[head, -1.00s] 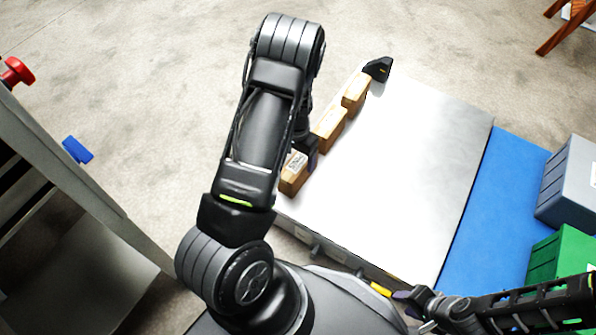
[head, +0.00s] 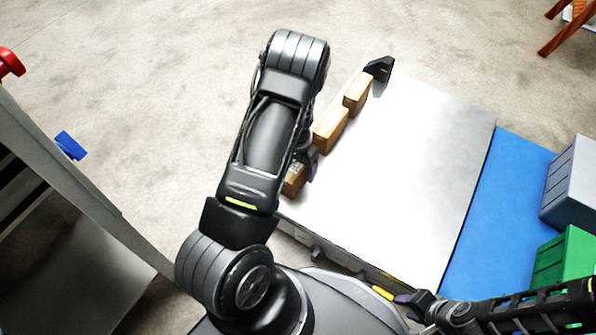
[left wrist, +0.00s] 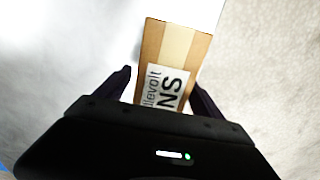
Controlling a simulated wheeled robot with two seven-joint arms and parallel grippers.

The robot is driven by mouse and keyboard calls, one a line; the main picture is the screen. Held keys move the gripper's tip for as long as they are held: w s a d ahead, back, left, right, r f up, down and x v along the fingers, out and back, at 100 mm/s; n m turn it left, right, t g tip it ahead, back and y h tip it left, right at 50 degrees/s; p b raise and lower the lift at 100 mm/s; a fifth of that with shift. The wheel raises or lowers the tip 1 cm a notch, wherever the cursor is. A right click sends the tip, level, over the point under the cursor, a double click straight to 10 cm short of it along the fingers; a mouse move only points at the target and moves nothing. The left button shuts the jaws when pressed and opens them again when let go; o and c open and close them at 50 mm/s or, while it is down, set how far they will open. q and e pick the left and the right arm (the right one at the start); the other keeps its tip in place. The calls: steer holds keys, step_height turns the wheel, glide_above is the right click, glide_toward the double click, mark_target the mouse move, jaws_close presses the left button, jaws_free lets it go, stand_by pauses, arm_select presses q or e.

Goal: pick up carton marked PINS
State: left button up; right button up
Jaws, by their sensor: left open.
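The carton marked PINS (left wrist: 173,60) is a tan cardboard box with a paler tape strip and a white label reading "NS" in the left wrist view. It stands at the near left corner of the metal table in the head view (head: 292,183), partly hidden by my left arm. My left gripper (left wrist: 163,85) is open, with one finger on each side of the carton's near end. I cannot tell whether the fingers touch it. My right gripper (head: 408,298) is at the lower right, by the table's near edge; its jaws are too small to read.
Two more tan cartons, a middle one (head: 331,129) and a far one (head: 357,92), stand in line along the table's left edge. A black device (head: 379,68) is beyond them. The metal table (head: 400,170) is otherwise bare. A blue mat (head: 500,215), grey bin (head: 573,185) and green bin (head: 562,258) are right.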

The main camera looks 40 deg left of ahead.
stand_by(0.4)
arm_select(q)
jaws_close()
stand_by(0.7)
